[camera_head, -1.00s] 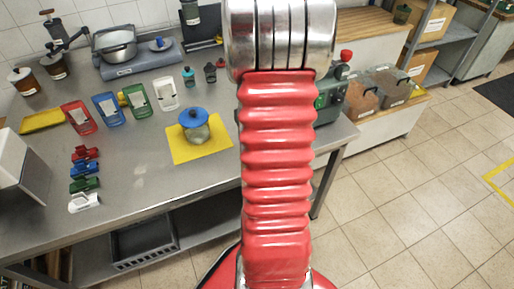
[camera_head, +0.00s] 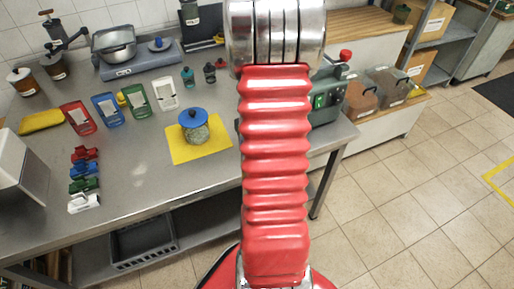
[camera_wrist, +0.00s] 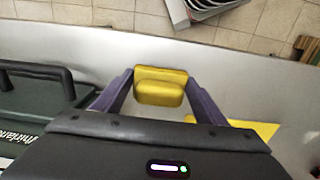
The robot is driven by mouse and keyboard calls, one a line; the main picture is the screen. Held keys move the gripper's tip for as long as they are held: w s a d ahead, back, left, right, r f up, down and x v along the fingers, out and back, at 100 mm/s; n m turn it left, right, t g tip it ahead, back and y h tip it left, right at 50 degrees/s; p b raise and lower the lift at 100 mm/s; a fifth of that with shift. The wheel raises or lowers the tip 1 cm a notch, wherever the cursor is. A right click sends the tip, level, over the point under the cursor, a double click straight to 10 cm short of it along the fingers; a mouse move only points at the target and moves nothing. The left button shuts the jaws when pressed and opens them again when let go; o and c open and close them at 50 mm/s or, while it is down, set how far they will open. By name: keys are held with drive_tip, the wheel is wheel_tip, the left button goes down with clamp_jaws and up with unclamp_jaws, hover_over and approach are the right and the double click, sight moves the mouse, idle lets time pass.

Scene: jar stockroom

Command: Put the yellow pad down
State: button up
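The yellow pad (camera_wrist: 160,86) is a small rounded block with a raised part, seen in the wrist view between the two purple fingers of my gripper (camera_wrist: 160,78). The fingertips touch it at both sides, so my gripper is shut on it. The pad is over or on the grey steel table (camera_wrist: 60,38), near its edge; I cannot tell whether it touches the surface. In the head view my red arm hides the gripper and the pad.
A dark green machine (camera_wrist: 28,100) with a handle stands left in the wrist view, also in the head view (camera_head: 325,97). A yellow mat (camera_head: 217,145) bears a blue-lidded jar (camera_head: 194,127). Coloured holders and clips fill the table's left. Its front middle is bare.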

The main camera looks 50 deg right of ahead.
drive_tip(key=o, duration=0.4)
drive_tip(key=shift+o, duration=0.2)
drive_tip(key=shift+r, duration=0.1)
wheel_tip(320, 180, up, 12)
idle(0.4)
idle(0.7)
drive_tip(key=w+a+r+n+t+h, duration=0.1)
drive_tip(key=w+a+r, duration=0.1)
drive_tip(key=a+r, duration=0.5)
drive_tip(key=w+a+r+n+t, duration=0.1)
drive_tip(key=w+a+r+n, duration=0.15)
drive_tip(key=a, duration=0.85)
drive_tip(key=s+a+r+n+t, duration=0.1)
drive_tip(key=s+a, duration=0.2)
drive_tip(key=a, duration=0.6)
drive_tip(key=s+a+r+n+t+y, duration=0.1)
drive_tip(key=s+a+r+t, duration=0.1)
drive_tip(key=a, duration=0.7)
drive_tip(key=shift+s+r+n+t, duration=0.15)
drive_tip(key=shift+s+n+t, duration=0.2)
drive_tip(key=shift+s, duration=0.25)
